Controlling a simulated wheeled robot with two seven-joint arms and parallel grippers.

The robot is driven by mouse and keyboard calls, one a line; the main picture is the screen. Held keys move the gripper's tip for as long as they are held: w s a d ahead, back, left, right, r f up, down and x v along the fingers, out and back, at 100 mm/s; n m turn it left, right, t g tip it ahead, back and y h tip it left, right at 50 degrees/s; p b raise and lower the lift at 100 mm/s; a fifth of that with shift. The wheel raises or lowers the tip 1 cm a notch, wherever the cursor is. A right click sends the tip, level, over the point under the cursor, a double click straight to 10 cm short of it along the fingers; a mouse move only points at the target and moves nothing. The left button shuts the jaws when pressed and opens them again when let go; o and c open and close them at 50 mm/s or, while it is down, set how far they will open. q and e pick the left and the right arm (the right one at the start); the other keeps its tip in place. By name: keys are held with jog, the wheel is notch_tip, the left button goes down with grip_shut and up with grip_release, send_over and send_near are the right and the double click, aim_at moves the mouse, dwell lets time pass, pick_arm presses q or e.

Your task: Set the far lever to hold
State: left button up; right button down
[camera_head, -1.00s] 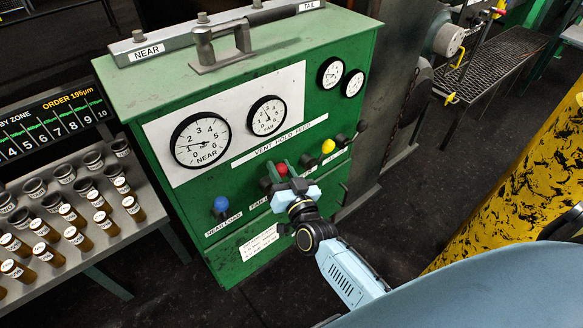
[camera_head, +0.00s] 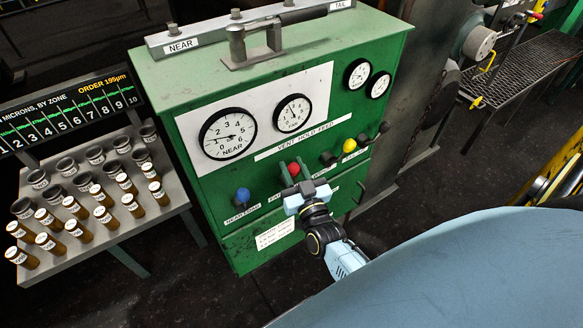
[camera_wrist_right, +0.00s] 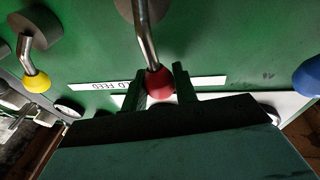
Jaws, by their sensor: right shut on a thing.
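The lever with the red knob (camera_head: 293,169) stands on the green cabinet's front, between the blue-knobbed lever (camera_head: 242,195) at the left and the yellow-knobbed lever (camera_head: 349,145) at the right. The label below it is partly hidden by my gripper. My right gripper (camera_head: 292,173) is shut on the red knob, one dark finger on each side. In the wrist view the red knob (camera_wrist_right: 160,84) sits between the fingers (camera_wrist_right: 160,88), its bent metal shaft rising from it. A strip (camera_head: 303,141) reading "VENT HOLD FEED" runs above the levers. My left gripper is not in view.
Dials marked NEAR (camera_head: 227,134) and FAR (camera_head: 293,114) are above the levers. A rack (camera_head: 165,205) of labelled vials and dark cups stands at the left under a display (camera_head: 68,113). A handled bar (camera_head: 250,30) lies on the cabinet top. Dark floor is free below.

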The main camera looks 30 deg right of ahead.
jog(key=c, duration=1.1)
grip_release()
jog(key=b+v, duration=0.1)
jog(key=v, duration=1.2)
jog(key=shift+s+a+f, duration=0.1)
jog(key=shift+s+f, duration=0.05)
jog(key=shift+s, duration=0.1)
jog(key=shift+b, duration=0.3)
